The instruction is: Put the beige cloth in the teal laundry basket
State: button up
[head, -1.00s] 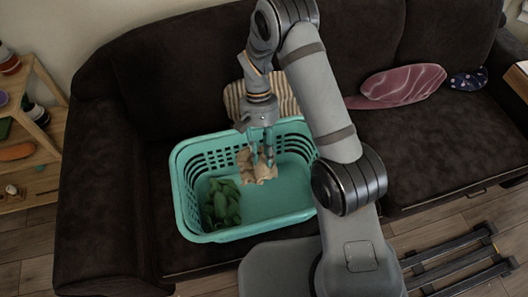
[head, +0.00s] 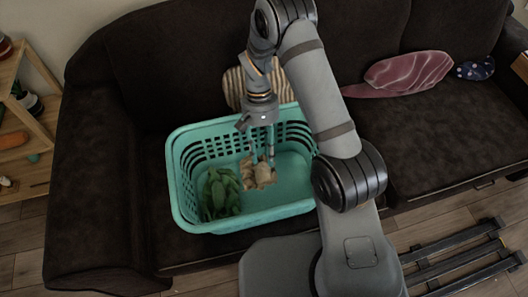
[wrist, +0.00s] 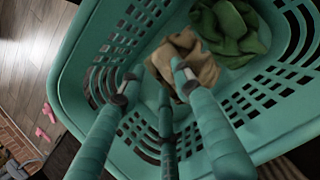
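The teal laundry basket (head: 285,205) sits on the front of the dark sofa seat. The crumpled beige cloth (head: 259,177) is inside it, near the middle, and appears to rest on the basket floor. The cloth also shows in the wrist view (wrist: 198,66). My gripper (head: 262,158) points down into the basket, with its fingertips just at the top of the cloth. In the wrist view, the teal fingers of my gripper (wrist: 155,84) are spread apart, with the cloth beyond them. Whether a fingertip still touches the cloth cannot be told.
A green cloth (head: 219,194) lies in the basket's left part, beside the beige cloth. A striped cushion (head: 235,90) leans behind the basket. A pink cushion (head: 408,73) lies on the right seat. A wooden shelf (head: 45,135) stands at the left.

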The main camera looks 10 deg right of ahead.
jog(key=o, duration=0.3)
jog(key=v, duration=1.2)
jog(key=shift+s, duration=0.1)
jog(key=x, duration=1.1)
jog(key=shift+f, duration=0.2)
notch_tip(320, 180, up, 7)
jog(key=p, duration=0.6)
jog(key=shift+f, duration=0.2)
jog(key=shift+s+f, duration=0.1)
